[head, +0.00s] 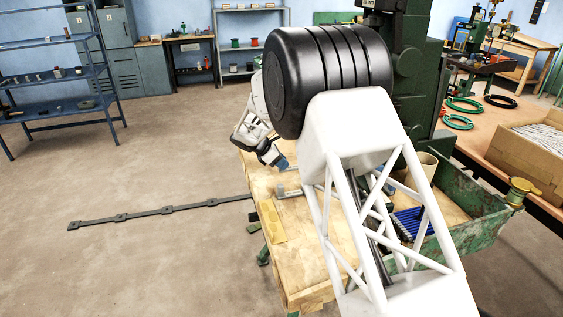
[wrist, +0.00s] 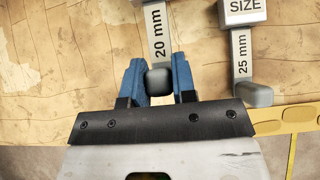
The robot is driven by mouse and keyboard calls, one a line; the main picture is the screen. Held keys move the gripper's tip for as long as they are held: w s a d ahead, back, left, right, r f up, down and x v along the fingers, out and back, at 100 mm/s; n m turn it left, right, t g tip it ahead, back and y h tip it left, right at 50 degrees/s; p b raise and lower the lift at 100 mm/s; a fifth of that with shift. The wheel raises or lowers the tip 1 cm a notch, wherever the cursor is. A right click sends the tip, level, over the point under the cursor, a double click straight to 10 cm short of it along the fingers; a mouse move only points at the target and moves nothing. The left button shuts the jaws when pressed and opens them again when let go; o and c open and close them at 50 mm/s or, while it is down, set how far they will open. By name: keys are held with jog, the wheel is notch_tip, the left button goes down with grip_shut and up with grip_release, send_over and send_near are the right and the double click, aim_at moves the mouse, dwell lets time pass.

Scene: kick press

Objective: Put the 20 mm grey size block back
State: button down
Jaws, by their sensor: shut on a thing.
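The 20 mm grey size block (wrist: 158,35) shows in the wrist view as a bar with a "20 mm" label and a rounded grey end. My gripper (wrist: 158,82) has its two blue fingers on either side of that end and is shut on it. The block's far end is cut off by the picture's top edge. In the head view my gripper (head: 282,163) is low over the wooden bench (head: 300,275), partly behind my arm. I cannot tell whether the block touches the bench.
A similar 25 mm block (wrist: 241,55) with a "SIZE" label lies to the right, apart from the held block. A yellow strip (wrist: 285,117) with oval marks is at the wrist view's right. A blue ribbed item (head: 408,222) and a green metal tray (head: 480,225) are right of my arm.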

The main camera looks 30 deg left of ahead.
jog(key=c, duration=0.9)
grip_release()
jog(key=shift+r, duration=0.2)
jog(key=v, duration=1.2)
jog(key=shift+f, duration=0.1)
